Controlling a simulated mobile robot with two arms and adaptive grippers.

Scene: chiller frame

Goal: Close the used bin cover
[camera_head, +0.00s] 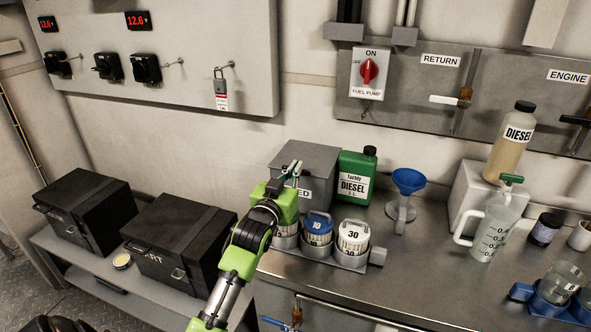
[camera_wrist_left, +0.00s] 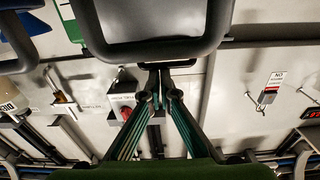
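The used bin is a grey box (camera_head: 326,159) against the back wall, with a partly hidden "USED" label on its front. Its top looks flat and grey in the head view; I cannot tell whether the cover is fully down. My left gripper (camera_head: 293,170) is in front of the bin and hides part of it. In the left wrist view my fingers (camera_wrist_left: 161,72) run together to close tips, with nothing visible between them. A dark grey rounded frame (camera_wrist_left: 155,56), seemingly part of the bin, lies just past the tips; contact is unclear. My right gripper is not in view.
A green diesel canister (camera_head: 356,177) stands right of the bin, then a blue funnel (camera_head: 408,181). Lidded containers, one with a blue top (camera_head: 318,226) and one white (camera_head: 353,238), stand in front. Black cases (camera_head: 178,241) are at left.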

